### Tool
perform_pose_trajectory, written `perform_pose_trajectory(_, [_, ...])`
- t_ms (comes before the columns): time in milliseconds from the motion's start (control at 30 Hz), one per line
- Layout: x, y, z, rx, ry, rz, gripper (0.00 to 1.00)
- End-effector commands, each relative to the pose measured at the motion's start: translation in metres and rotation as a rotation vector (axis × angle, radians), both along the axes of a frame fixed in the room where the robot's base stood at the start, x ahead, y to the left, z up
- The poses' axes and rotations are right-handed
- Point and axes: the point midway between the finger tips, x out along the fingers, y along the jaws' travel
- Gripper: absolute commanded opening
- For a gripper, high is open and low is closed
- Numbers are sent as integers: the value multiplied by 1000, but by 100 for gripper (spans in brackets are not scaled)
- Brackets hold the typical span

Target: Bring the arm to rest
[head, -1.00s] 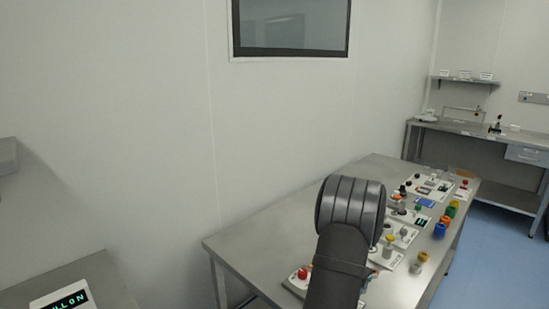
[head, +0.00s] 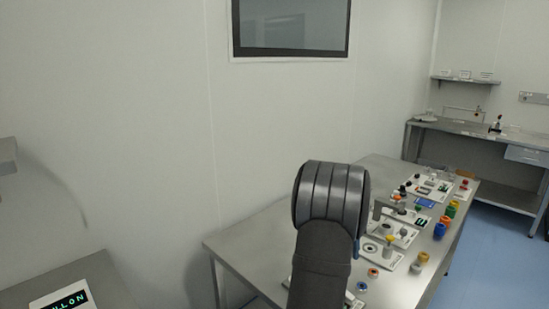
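My arm (head: 328,215) rises from the bottom edge in the head view, with its thick dark joint in front of the steel table. My gripper is not in view. The arm hides part of the table, and I cannot tell whether the gripper is behind it.
The steel table (head: 240,240) carries panels with knobs and buttons, several coloured parts along its right side, and a blue pad (head: 424,203). A display box (head: 62,300) stands at the lower left. A second bench (head: 470,130) is at the back right. The table's left end looks bare.

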Motion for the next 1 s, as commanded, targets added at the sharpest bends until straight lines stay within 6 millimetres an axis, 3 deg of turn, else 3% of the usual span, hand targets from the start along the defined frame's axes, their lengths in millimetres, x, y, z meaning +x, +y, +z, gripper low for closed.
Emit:
perform_pose_trajectory(100, [4, 3, 26, -1, -4, 1, 44])
perform_pose_trajectory(600, [-2, -5, -6, 70, 13, 344, 44])
perform_pose_trajectory(1000, [-3, -6, -10, 82, 14, 403, 44])
